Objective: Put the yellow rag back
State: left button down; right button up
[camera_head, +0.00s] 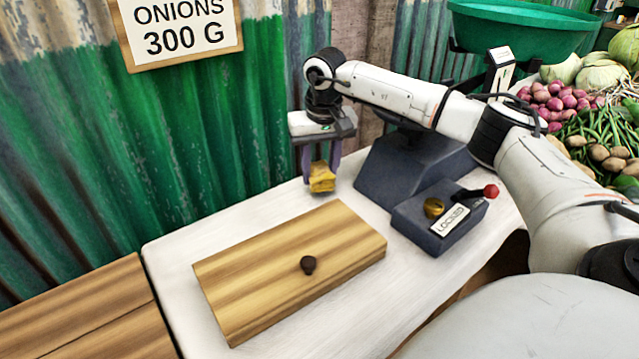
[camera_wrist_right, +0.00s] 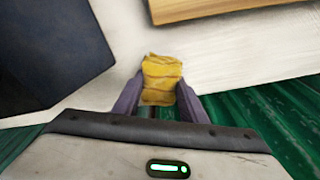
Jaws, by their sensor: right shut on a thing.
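The yellow rag (camera_head: 322,178) is a small crumpled cloth. My right gripper (camera_head: 320,170) is shut on it, pointing down near the back edge of the white table (camera_head: 290,290), close to the green wall. In the right wrist view the rag (camera_wrist_right: 161,78) sits between the two purple fingertips (camera_wrist_right: 158,95). I cannot tell for certain whether the rag touches the table. My left gripper is not in view.
A wooden box with a dark knob (camera_head: 290,268) lies in front. A dark scale base (camera_head: 410,170) with a "LOCKED" lever box (camera_head: 440,215) stands right of the rag. A green pan (camera_head: 520,28) and vegetables (camera_head: 600,130) are behind right. A sign (camera_head: 180,30) reads "ONIONS 300 G".

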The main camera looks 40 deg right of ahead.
aim_at(320, 181)
jog(key=shift+f, duration=1.5)
jog(key=shift+f, duration=0.1)
jog(key=o, duration=1.1)
jog(key=r, duration=0.4)
jog(key=s+r+p, duration=0.1)
jog(key=r, duration=0.3)
jog(key=a+r, duration=0.1)
jog(key=r, duration=0.3)
jog(key=shift+s+p, duration=0.3)
jog(key=shift+p, duration=0.1)
